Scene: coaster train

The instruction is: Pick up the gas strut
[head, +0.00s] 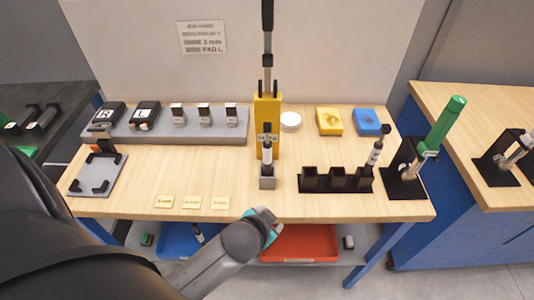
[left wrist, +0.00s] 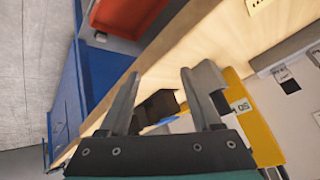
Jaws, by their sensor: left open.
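I cannot tell for sure which part is the gas strut. One black-and-white cylinder (head: 375,152) stands in the right end of a black slotted rack (head: 336,185). My left gripper shows in the head view (head: 266,224) at the table's front edge, below both cylinders. In the left wrist view it (left wrist: 160,78) is open, with nothing held; a dark block (left wrist: 158,106) shows beyond its fingers. My right gripper is not in view.
A green tool (head: 443,125) leans in a black stand at the table's right. A grey tray (head: 180,135) with several parts lies back left. Yellow (head: 329,122) and blue (head: 367,122) blocks are behind the rack. A red bin (head: 300,243) is below. The table's front middle is mostly clear.

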